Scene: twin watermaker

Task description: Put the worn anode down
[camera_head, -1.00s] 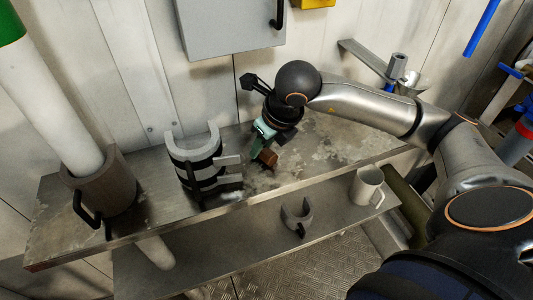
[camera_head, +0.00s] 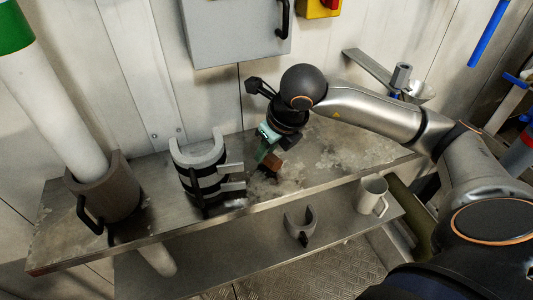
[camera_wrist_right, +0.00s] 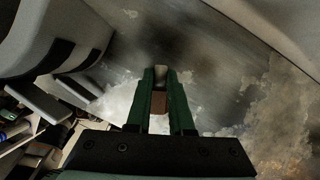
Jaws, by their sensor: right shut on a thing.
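My right gripper (camera_head: 266,146), with green fingers, points down over the upper metal bench and is shut on a small brown block, the worn anode (camera_head: 273,161). In the right wrist view the brown block (camera_wrist_right: 160,101) shows between the two green fingers (camera_wrist_right: 160,88), with a paler grey end beyond it. The anode is low over the stained bench top, right of the black-banded grey half-shell. I cannot tell whether it touches the bench. My left gripper is not in view.
The upper bench (camera_head: 345,148) is clear right of the gripper. The grey half-shell with black bands (camera_head: 205,172) stands close on the left, and a brown pipe collar (camera_head: 112,190) beyond it. On the lower shelf are a grey C-shaped piece (camera_head: 300,221) and a mug (camera_head: 370,195).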

